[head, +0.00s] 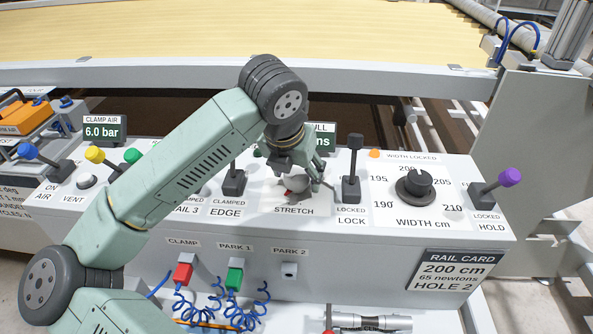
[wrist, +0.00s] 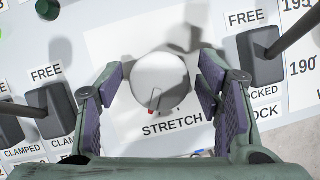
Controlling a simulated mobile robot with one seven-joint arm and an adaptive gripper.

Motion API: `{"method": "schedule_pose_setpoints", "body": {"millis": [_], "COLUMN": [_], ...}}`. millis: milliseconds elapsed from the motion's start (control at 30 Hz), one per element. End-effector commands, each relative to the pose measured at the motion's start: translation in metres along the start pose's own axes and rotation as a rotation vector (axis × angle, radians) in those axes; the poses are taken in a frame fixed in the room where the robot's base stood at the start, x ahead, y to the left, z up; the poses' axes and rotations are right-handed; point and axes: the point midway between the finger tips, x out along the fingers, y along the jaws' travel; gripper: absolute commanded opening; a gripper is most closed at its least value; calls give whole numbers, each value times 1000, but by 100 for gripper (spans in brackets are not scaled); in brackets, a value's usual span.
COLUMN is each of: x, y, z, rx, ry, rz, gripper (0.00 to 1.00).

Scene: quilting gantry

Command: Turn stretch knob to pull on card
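The stretch knob (wrist: 158,80) is a round pale knob with a red mark near its lower edge, above the STRETCH label. It shows partly under my gripper in the head view (head: 298,184). My gripper (wrist: 160,86) is open, with one finger on each side of the knob and a small gap visible on both sides. In the head view, my gripper (head: 305,175) comes down over the STRETCH panel. The rail card (head: 457,278) at the console's front right reads 200 cm, 65 newtons, hole 2. The pull display (head: 324,140) is mostly hidden behind my gripper; its number is not readable.
The lock lever (head: 351,175) stands close to the right of my gripper, and the edge lever (head: 233,180) to its left. Further right are the black width knob (head: 415,184) and a purple-tipped hold lever (head: 497,185). Blue coiled hoses (head: 222,305) hang at the front.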

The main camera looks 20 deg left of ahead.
Motion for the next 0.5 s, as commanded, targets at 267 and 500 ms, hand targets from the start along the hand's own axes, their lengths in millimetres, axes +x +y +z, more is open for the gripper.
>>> {"method": "schedule_pose_setpoints", "body": {"millis": [267, 500], "x": [0, 0], "y": [0, 0], "z": [0, 0], "rx": [0, 0], "ry": [0, 0], "rz": [0, 0], "gripper": [39, 23]}}
